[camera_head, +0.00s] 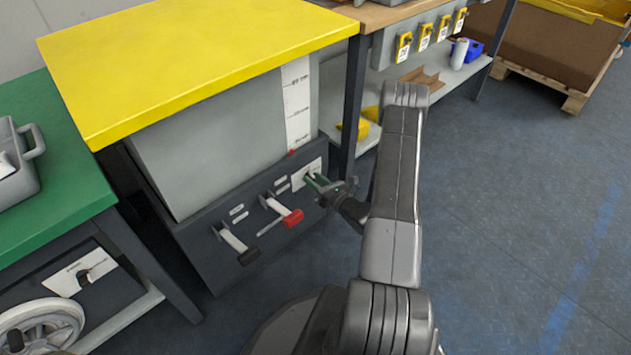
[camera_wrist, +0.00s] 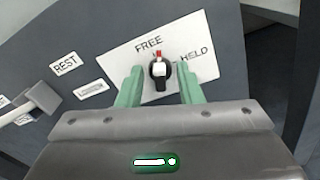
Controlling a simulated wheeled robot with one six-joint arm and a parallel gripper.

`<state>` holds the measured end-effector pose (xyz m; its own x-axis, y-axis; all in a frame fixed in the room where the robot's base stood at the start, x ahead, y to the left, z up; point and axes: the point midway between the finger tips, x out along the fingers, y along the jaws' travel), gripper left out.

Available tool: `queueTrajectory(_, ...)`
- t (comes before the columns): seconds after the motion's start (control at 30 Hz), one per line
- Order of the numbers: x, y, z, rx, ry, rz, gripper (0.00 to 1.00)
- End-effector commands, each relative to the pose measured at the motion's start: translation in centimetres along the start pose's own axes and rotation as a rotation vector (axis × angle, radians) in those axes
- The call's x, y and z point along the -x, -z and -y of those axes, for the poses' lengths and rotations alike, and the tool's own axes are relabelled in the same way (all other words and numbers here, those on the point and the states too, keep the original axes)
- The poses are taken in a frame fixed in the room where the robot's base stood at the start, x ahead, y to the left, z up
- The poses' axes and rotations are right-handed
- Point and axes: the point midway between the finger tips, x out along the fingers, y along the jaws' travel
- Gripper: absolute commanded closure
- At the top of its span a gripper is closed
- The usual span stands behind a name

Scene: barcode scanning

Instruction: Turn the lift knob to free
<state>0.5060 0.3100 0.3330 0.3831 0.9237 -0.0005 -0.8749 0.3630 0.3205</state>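The lift knob (camera_wrist: 160,74) is a small black knob with a pale face and a red tip. It sits on a white plate (camera_wrist: 112,63) marked FREE and HELD. In the head view my gripper (camera_head: 318,182) is at the white plate (camera_head: 300,180) on the dark base panel, and the knob is mostly hidden by the fingers.
Left of the plate, a red-ended lever (camera_head: 293,218) and a black-ended lever (camera_head: 248,256) stick out from the panel. The yellow tabletop (camera_head: 190,55) overhangs above. A green table (camera_head: 55,185) stands at the left. The floor (camera_head: 510,200) at the right is clear.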

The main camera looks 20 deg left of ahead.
Motion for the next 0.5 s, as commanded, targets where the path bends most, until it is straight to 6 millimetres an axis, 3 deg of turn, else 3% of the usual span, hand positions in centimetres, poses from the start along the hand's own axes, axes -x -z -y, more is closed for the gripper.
queueTrajectory(0.1,0.01,-0.02,0.0,0.0,0.0,0.0,0.67)
queueTrajectory(0.27,0.03,-0.02,0.0,0.0,-0.001,0.0,0.98)
queueTrajectory(0.5,0.01,0.2,0.08,0.069,-0.001,0.001,0.97)
